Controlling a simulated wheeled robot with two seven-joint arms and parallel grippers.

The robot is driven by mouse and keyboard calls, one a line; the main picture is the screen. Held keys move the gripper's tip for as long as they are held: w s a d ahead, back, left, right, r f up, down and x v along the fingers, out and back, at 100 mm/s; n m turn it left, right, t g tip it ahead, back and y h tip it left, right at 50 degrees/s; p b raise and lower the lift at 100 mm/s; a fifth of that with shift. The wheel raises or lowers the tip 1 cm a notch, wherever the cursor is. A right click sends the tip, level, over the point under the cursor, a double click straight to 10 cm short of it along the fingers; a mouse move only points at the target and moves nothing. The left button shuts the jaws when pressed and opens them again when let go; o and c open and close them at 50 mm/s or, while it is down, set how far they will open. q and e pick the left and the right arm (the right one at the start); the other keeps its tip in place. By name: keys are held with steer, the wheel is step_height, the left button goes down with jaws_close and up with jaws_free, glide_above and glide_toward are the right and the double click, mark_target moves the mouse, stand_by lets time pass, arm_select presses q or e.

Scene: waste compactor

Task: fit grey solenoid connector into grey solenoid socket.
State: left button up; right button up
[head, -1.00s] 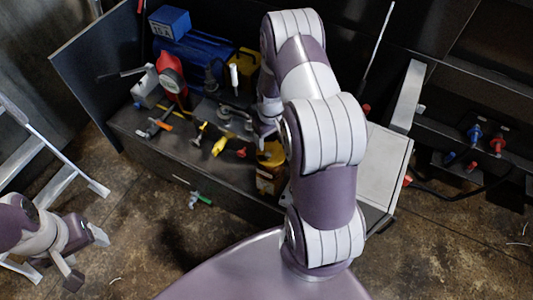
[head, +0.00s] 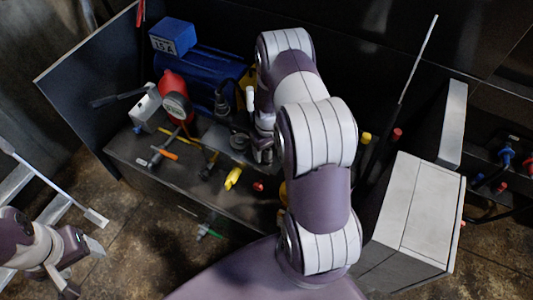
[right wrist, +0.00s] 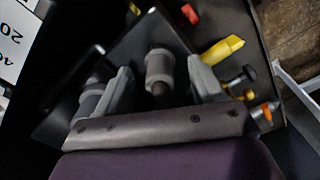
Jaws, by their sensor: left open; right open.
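In the right wrist view, a grey cylindrical piece (right wrist: 159,72) with a dark lower end shows between the two fingers of my open right gripper (right wrist: 157,64). I cannot tell whether it is the solenoid connector or the socket, or whether the fingers touch it. A second grey cylinder (right wrist: 92,97) is partly hidden behind the left finger. In the head view my right gripper (head: 262,152) is low over the bench, partly covered by its own arm; the grey parts there are too small to tell apart. My left gripper (head: 82,268) is open and empty at the lower left, away from the bench.
The bench (head: 135,152) carries a blue tank (head: 205,72), a red round part (head: 173,90), a yellow-handled tool (head: 233,178) and an orange-handled tool (head: 163,152). A pale box (head: 420,205) stands to the right. A ladder (head: 50,180) is at the left.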

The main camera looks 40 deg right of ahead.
steer(key=c, duration=1.2)
steer(key=shift+r+p, duration=2.15)
steer(key=shift+r, duration=0.4)
steer(key=shift+c, duration=0.3)
steer(key=shift+r, duration=0.25)
steer(key=w+a+r, duration=0.4)
steer(key=a+r, duration=0.3)
steer(key=a, duration=0.4)
steer(key=s+d+r+m+b, duration=0.1)
steer(key=d+r+m, duration=0.1)
steer(key=d+m, duration=0.6)
steer(key=d+r+m, duration=0.2)
steer(key=d+m, duration=0.7)
steer(key=d, duration=0.1)
steer(key=shift+s+d+r+b, duration=0.2)
steer(key=shift+s+d+b, duration=0.15)
steer(key=shift+b, duration=0.05)
